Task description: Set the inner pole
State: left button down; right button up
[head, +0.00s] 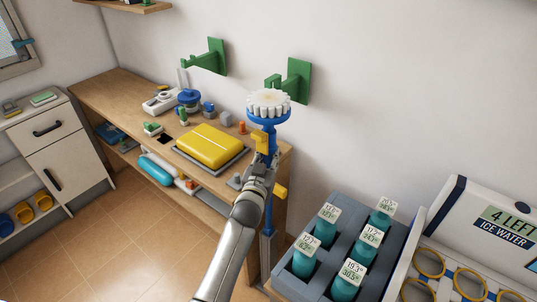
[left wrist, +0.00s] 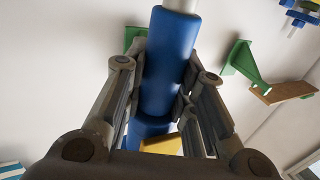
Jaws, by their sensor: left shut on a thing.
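A tall blue pole (head: 268,212) stands roughly upright beside the workbench, with a blue round head (head: 268,118) and a white ribbed top (head: 268,101). A yellow part (head: 262,139) sits on it below the head. My left gripper (head: 264,163) is shut on the pole just below the head. In the left wrist view the thick blue sleeve of the pole (left wrist: 171,55) passes between my left fingers (left wrist: 165,88), with a white section above. Two green wall brackets (head: 214,57) (head: 298,82) are behind. My right gripper does not show.
The wooden workbench (head: 106,89) carries a yellow case (head: 209,145) and small parts. A grey crate (head: 333,222) of teal bottles stands at front right, beside a white cooler (head: 458,205). The tiled floor (head: 130,235) is clear at left.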

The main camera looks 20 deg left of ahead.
aim_at(268, 165)
pick_arm(q)
notch_tip(268, 165, down, 2)
jog(key=shift+f+b, duration=0.2)
jog(key=shift+b, duration=0.35)
jog(key=shift+s+f, duration=0.2)
jog(key=shift+f, duration=0.2)
jog(key=c, duration=1.5)
grip_release()
jog(key=o, duration=0.3)
jog(key=shift+w, duration=0.2)
jog(key=shift+o, duration=0.2)
jog(key=shift+s+r, duration=0.1)
jog(key=shift+r, duration=0.2)
jog(key=shift+s, duration=0.1)
jog(key=s, duration=1.1)
jog(key=shift+s+d, duration=0.3)
jog(key=shift+s, duration=0.05)
